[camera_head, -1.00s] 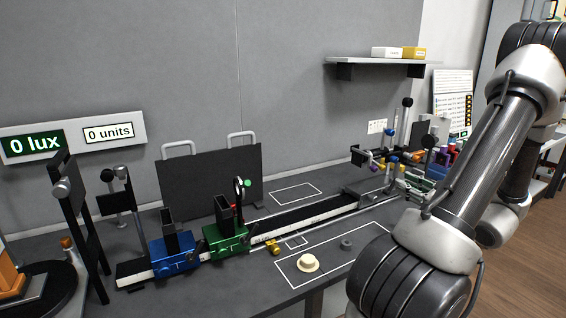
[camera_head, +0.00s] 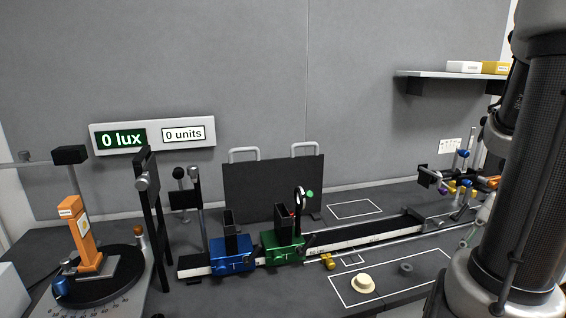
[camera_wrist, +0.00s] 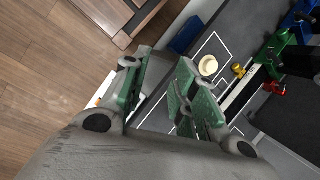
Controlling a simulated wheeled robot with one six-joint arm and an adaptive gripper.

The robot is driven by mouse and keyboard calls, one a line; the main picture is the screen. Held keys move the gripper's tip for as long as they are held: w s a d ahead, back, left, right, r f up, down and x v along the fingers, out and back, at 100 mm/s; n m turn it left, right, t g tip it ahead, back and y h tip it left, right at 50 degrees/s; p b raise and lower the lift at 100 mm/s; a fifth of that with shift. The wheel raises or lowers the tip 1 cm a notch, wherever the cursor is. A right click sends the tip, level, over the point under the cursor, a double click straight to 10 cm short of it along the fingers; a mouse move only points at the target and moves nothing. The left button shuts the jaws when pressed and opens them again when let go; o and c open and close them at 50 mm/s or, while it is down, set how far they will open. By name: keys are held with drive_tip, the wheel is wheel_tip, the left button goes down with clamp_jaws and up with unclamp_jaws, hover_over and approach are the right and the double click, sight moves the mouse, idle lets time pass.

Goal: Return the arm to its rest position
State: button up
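My gripper (camera_wrist: 164,72) shows in the wrist view with two green-padded fingers spread apart and nothing between them. It is above the bench's front edge, with the floor to one side. In the head view my dark arm (camera_head: 533,165) stands nearly upright at the right edge. The gripper itself is outside the head view.
On the bench are a rail (camera_head: 345,235) with a blue carriage (camera_head: 232,262) and a green carriage (camera_head: 283,250). A cream knob (camera_head: 363,284) lies in a white outline. An orange stand (camera_head: 84,238) is at left, a wall shelf (camera_head: 440,74) at upper right.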

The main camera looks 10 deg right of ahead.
drive_tip(key=w+a+r+n+t+h, duration=0.3)
drive_tip(key=a+r+n, duration=0.6)
drive_tip(key=r+n, duration=0.3)
drive_tip(key=shift+w+a+r+t+h, duration=0.15)
drive_tip(key=shift+w+a+t+h, duration=0.25)
drive_tip(key=shift+w+h, duration=0.3)
